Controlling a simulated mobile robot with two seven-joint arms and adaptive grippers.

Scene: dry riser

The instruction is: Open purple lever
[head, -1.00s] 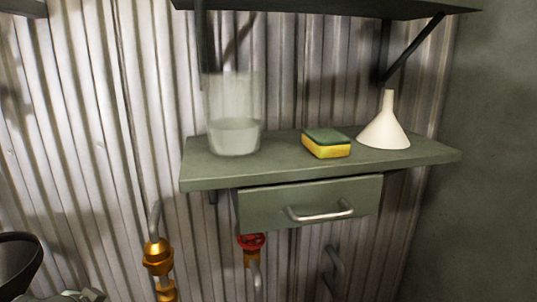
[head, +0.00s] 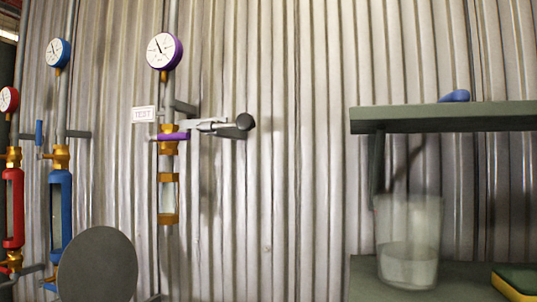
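The purple lever (head: 173,137) lies roughly level across a brass valve (head: 168,150) on the riser pipe with the purple gauge (head: 165,51). A grey jointed metal piece (head: 208,125) with a dark round end sits just right of the lever, close to the valve. I cannot tell whether it touches the lever or what it belongs to. A white TEST sign (head: 144,114) is left of the valve. I can make out neither of my grippers for sure in the head view.
Blue (head: 60,205) and red (head: 13,208) risers stand at the left. A dark disc (head: 98,265) covers the lower left. At the right, a shelf (head: 450,117) juts out above a clear container (head: 408,245) and a sponge (head: 517,283). Bare corrugated wall lies between.

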